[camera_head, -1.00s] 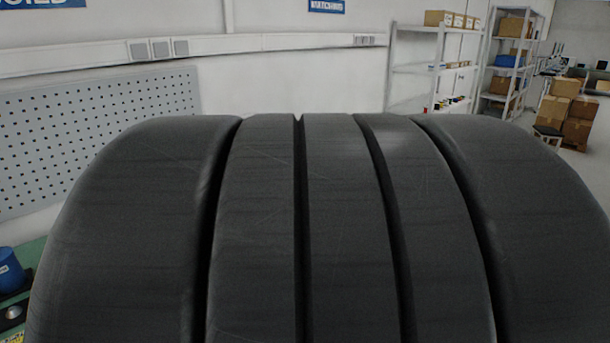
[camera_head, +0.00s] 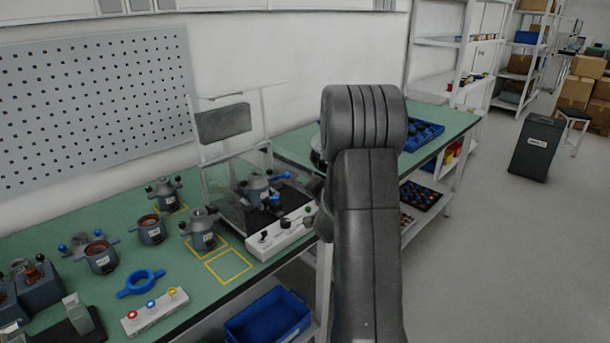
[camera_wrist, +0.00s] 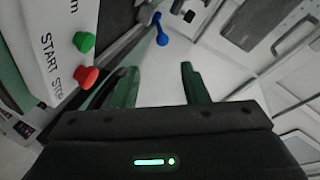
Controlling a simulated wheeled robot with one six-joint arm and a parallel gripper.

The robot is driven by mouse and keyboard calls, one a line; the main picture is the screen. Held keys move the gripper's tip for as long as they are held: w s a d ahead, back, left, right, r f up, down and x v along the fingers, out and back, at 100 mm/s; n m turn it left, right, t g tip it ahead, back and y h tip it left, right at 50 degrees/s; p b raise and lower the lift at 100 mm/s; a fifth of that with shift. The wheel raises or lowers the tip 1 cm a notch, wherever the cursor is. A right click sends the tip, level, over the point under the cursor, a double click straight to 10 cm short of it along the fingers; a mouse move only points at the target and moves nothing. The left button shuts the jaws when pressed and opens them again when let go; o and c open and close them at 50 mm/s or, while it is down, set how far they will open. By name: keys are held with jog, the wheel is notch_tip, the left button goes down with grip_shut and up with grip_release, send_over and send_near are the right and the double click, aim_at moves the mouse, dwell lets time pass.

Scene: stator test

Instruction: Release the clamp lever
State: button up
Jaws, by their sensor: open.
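A blue lever with a rounded end, which looks like the clamp lever (camera_wrist: 161,30), stands beyond my fingertips at the top of the wrist view. In the head view, blue handle parts (camera_head: 281,177) show at the test station, beside a grey stator housing (camera_head: 257,187). I cannot tell the lever's exact position. My gripper (camera_wrist: 160,87) is open and empty, its two green fingers apart and not touching the lever. In the head view my arm hides the gripper. A white control panel (camera_head: 283,233) fronts the station; its green START button (camera_wrist: 84,41) and red STOP button (camera_wrist: 86,77) lie left of my fingers.
The green bench (camera_head: 120,255) holds several stator housings, a blue ring (camera_head: 141,283) and a button box (camera_head: 155,311). A blue bin (camera_head: 270,318) sits below. Floor at right is open.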

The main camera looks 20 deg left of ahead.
aim_at(288, 177)
jog(key=shift+w+a, duration=0.35)
jog(key=shift+a, duration=0.25)
jog(key=p+x, duration=0.1)
jog(key=x, duration=1.1)
jog(key=shift+w+a, duration=0.15)
jog(key=shift+a, duration=0.05)
grip_shut()
